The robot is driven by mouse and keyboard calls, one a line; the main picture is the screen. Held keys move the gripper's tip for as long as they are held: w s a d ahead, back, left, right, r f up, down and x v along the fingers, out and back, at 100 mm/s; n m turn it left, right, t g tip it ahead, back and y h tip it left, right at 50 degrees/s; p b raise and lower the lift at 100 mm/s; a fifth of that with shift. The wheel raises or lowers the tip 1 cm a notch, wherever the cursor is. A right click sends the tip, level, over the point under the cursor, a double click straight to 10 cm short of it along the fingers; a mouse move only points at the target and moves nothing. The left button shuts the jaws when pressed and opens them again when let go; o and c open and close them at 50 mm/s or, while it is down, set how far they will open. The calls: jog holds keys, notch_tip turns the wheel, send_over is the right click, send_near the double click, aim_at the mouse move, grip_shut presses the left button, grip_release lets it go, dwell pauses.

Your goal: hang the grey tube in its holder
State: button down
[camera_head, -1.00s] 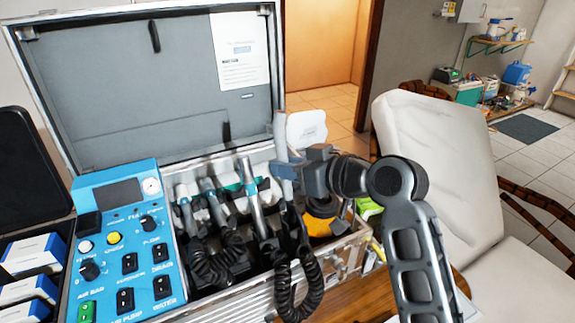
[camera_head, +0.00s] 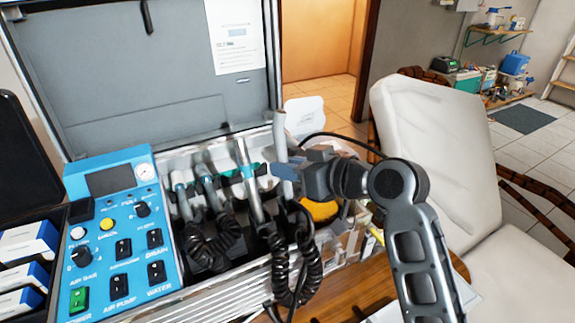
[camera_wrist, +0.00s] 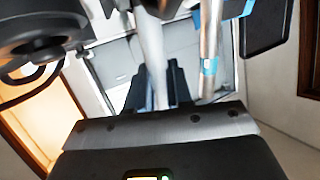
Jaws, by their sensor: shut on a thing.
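The grey tube (camera_head: 281,138) stands nearly upright in my gripper (camera_head: 285,172), which is shut on it below its top end. The tube also shows in the wrist view (camera_wrist: 150,48), running up from between the fingers (camera_wrist: 158,90). A coiled black hose (camera_head: 305,250) hangs below the gripper. The tube is at the right end of the row of holders in the open case. Its lower end and its own holder are hidden by the gripper and hoses, so I cannot tell whether they touch.
A metal handpiece (camera_head: 250,185) hangs just left of the tube; it shows with a blue band in the wrist view (camera_wrist: 209,45). More handpieces (camera_head: 207,182) hang further left. The blue control panel (camera_head: 118,235) is left, the raised lid (camera_head: 140,75) behind, the white chair (camera_head: 430,125) right.

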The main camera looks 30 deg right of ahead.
jog(key=shift+f, duration=0.1)
jog(key=shift+s+f+b, duration=0.25)
jog(key=shift+f+b, duration=0.25)
jog(key=shift+f, duration=0.15)
jog(key=shift+s+f+b, duration=0.2)
jog(key=shift+f+b, duration=0.25)
jog(key=shift+f, duration=0.15)
jog(key=c, duration=0.9)
grip_release()
jog(key=shift+c, duration=0.2)
jog(key=p+v, duration=0.2)
jog(key=v, duration=0.6)
jog(key=shift+p, duration=0.3)
